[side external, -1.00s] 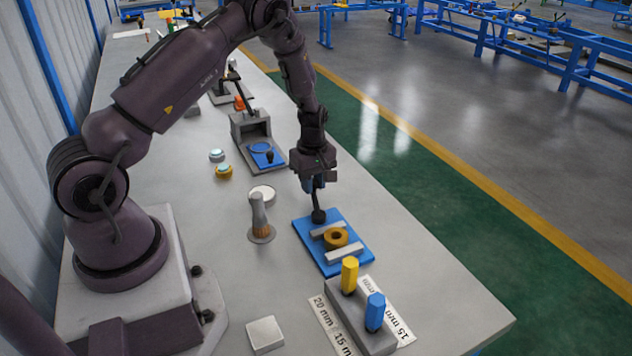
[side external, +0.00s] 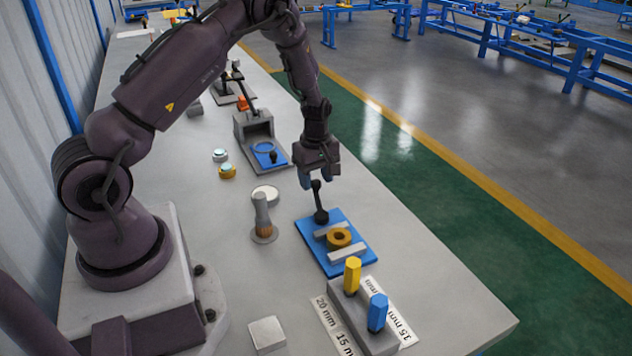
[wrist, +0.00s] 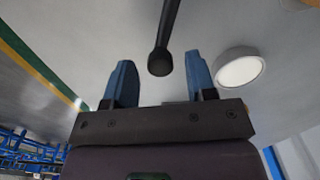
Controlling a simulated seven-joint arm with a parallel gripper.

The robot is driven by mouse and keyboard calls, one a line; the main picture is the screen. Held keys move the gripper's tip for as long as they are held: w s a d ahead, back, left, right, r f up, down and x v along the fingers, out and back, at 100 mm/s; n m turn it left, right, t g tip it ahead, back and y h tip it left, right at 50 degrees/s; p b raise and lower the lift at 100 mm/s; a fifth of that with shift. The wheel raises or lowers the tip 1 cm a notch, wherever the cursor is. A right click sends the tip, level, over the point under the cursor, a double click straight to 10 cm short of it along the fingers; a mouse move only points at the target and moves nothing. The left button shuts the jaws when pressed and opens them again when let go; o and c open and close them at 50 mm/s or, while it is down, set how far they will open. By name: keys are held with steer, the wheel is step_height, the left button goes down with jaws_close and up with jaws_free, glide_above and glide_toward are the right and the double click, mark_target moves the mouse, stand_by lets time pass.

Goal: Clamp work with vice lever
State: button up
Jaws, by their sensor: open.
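The vice is a blue base plate (side external: 364,257) with two grey jaw bars (side external: 347,253). A brass-coloured flanged ring (side external: 339,238) sits between the bars. The vice lever (side external: 320,203) is a dark rod with a round knob, standing nearly upright at the plate's back edge. My gripper (side external: 320,175) is open above the vice, its blue fingers spread around the top of the lever. In the wrist view, the lever knob (wrist: 158,63) lies between the two fingers of my gripper (wrist: 160,68), with gaps on both sides. Whether the bars touch the ring is too small to tell.
A grey block with yellow (side external: 352,275) and blue (side external: 377,312) hexagonal pegs stands in front of the vice, near size labels. Another blue-based fixture (side external: 266,155) is behind.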

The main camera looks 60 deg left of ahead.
mark_target(315, 181)
step_height(315, 181, up, 11)
steer(key=shift+r, duration=0.2)
steer(key=shift+m, duration=0.3)
steer(key=s+d+r+m+t, duration=0.5)
steer(key=s+d+r+m, duration=1.3)
steer(key=s+d+r, duration=0.1)
steer(key=shift+m+t, duration=0.3)
